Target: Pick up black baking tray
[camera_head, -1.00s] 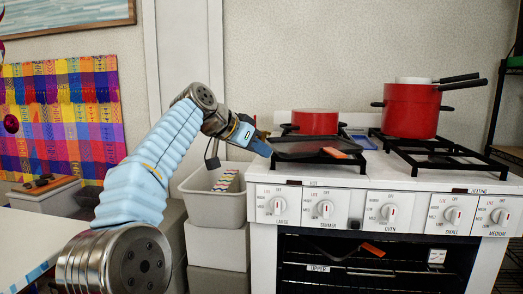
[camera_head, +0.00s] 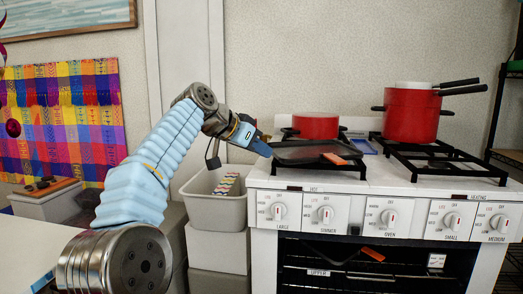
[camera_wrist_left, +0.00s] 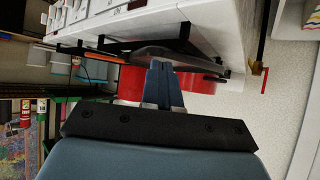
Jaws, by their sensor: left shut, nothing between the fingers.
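A flat black tray (camera_head: 300,153) lies on the left burner grate of the white stove, with an orange piece (camera_head: 334,158) at its right end. My left gripper (camera_head: 262,149) is at the tray's left end, its fingers pointing down and right. In the left wrist view the fingers (camera_wrist_left: 165,85) are shut together with nothing between them. The tray's thin edge (camera_wrist_left: 160,52) shows just beyond the fingertips there; I cannot tell whether they touch. My right gripper is not in view.
A red pot (camera_head: 315,126) stands close behind the tray. A taller red pot (camera_head: 411,113) stands on the right grate (camera_head: 445,160). A grey bin (camera_head: 214,207) is left of the stove. The oven (camera_head: 360,265) below has racks.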

